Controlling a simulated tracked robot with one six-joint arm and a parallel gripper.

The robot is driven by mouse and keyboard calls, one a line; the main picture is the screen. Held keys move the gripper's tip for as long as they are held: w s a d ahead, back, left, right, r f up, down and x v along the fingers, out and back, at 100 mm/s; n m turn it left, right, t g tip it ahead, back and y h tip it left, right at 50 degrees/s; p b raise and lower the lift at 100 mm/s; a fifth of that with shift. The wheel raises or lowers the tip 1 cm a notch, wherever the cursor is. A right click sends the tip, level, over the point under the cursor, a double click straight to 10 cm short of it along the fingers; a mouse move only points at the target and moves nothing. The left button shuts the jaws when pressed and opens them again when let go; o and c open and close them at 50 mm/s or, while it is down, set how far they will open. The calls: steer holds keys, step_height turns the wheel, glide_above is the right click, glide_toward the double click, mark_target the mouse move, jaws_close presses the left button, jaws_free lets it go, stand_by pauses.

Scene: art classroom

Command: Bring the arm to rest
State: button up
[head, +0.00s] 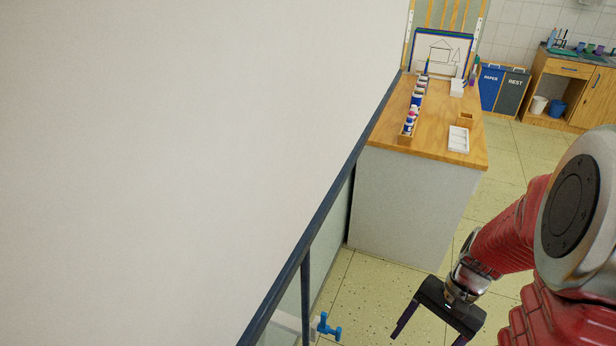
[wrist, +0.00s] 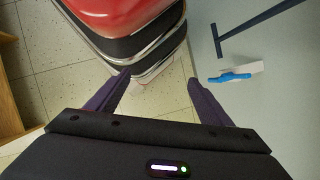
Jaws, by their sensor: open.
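My gripper (head: 428,337) hangs at the lower right of the head view, with its dark fingers spread apart and pointing down. The wrist view shows the two fingers of my gripper (wrist: 158,82) wide apart with nothing between them. Speckled floor tiles (wrist: 160,108) and my red and black base show beyond the fingers. My red arm is bent and reaches down in front of me at the right of the head view.
A large pale panel (head: 180,130) with a dark edge fills the left. A blue-handled white item (head: 328,327) is near its dark leg; it also shows in the wrist view (wrist: 230,77). A wooden-topped cabinet (head: 440,130) holds art supplies. Floor (head: 370,290) is clear beside my gripper.

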steer(key=a+r+n+t+h, duration=0.2)
steer(key=a+r+n+t, duration=0.2)
steer(key=r, duration=0.7)
steer(key=w+a+r+n+t+h, duration=0.1)
steer(key=a+r+n+t, duration=0.3)
steer(key=r, duration=0.7)
steer(key=shift+w+a+n+h, duration=0.2)
steer(key=shift+a+n+h, duration=0.3)
steer(key=shift+a+n, duration=0.5)
